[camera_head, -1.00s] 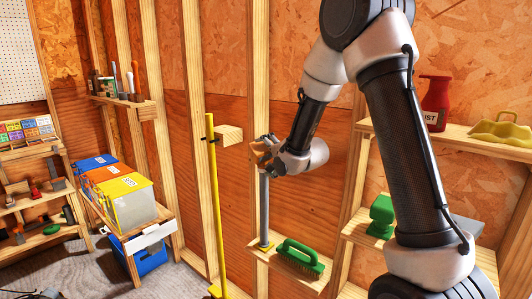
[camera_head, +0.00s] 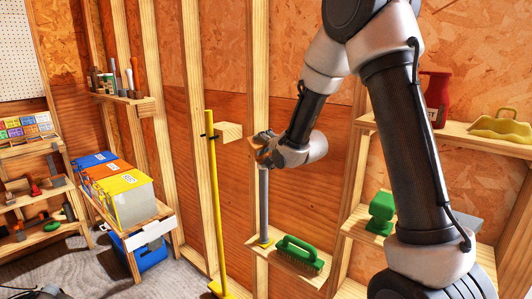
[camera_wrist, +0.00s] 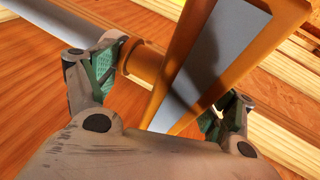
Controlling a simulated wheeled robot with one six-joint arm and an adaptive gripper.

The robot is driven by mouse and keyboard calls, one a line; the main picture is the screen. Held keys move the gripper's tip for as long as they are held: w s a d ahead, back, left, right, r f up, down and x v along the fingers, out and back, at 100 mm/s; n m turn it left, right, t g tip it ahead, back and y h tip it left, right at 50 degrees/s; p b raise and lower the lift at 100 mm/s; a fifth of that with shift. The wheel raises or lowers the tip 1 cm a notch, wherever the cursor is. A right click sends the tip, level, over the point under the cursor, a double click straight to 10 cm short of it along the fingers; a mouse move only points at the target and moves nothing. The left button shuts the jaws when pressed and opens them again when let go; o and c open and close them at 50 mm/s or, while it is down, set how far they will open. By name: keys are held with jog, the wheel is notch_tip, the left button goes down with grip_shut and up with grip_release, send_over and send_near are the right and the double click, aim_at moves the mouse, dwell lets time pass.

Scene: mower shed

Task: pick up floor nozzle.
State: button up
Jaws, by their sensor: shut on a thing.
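The floor nozzle shows in the wrist view as an orange head with a grey panel (camera_wrist: 210,65), joined by an orange collar to a grey tube (camera_wrist: 30,28). In the head view its grey tube (camera_head: 263,200) stands upright, with its lower end at a yellow piece (camera_head: 263,243) on a small wooden shelf; I cannot tell whether they touch. My gripper (camera_head: 263,141) is at the top of the tube and hides most of the head. In the wrist view the green finger pads of my gripper (camera_wrist: 156,92) lie on either side of the nozzle, shut on it.
A green brush (camera_head: 298,252) lies on the shelf just right of the tube. A yellow pole (camera_head: 217,200) stands to the left beside a wooden block (camera_head: 230,132). Wall studs are close behind. Another shelf with a green object (camera_head: 381,212) is to the right.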

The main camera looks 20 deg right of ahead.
notch_tip(320, 180, up, 6)
jog(key=shift+f, duration=0.1)
jog(key=s+a, duration=1.1)
jog(key=a, duration=0.4)
jog(key=shift+a, duration=0.15)
jog(key=shift+s+a+r, duration=0.15)
jog(key=shift+r, duration=0.2)
jog(key=shift+c, duration=0.2)
notch_tip(320, 180, up, 7)
jog(key=shift+r, duration=0.4)
jog(key=shift+c, duration=1)
jog(key=shift+a+r, duration=0.1)
jog(key=shift+r, duration=0.15)
grip_shut()
jog(key=shift+s+r, duration=0.1)
